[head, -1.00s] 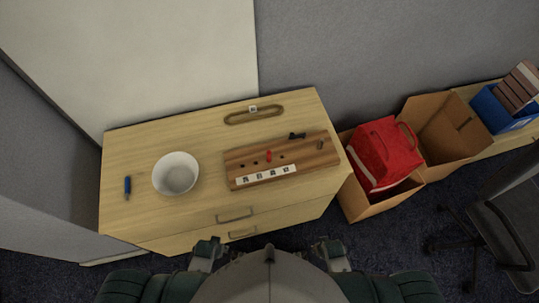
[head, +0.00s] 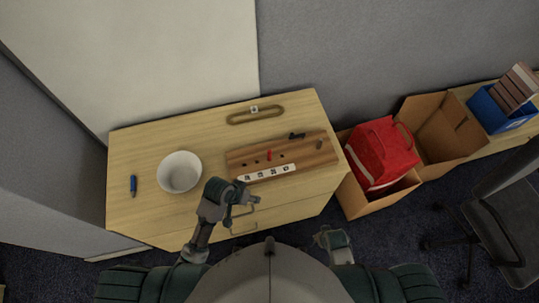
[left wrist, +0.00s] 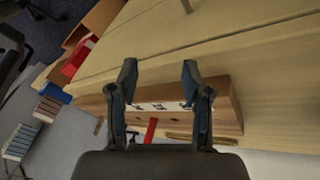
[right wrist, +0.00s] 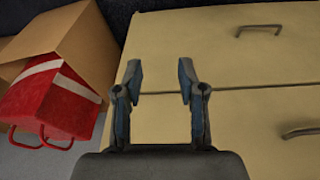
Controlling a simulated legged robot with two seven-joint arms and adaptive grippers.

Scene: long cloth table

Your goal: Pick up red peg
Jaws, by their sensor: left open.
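The red peg (head: 269,155) stands in the wooden peg board (head: 315,152) on the dresser top. It also shows in the left wrist view (left wrist: 151,130), partly hidden by my gripper body. My left gripper (head: 252,202) is open and empty, in front of the board's near left corner and apart from the peg. In the left wrist view its open fingers (left wrist: 158,85) frame the board's labelled edge. My right gripper (head: 322,238) is low in front of the dresser. In the right wrist view its fingers (right wrist: 160,82) are apart and empty, facing the drawer fronts.
A white bowl (head: 179,172) and a blue pen (head: 133,186) are left of the board. A black object (head: 296,136) lies at the board's back edge, with a wooden loop (head: 256,115) behind. Boxes with a red bag (head: 382,153) stand to the right.

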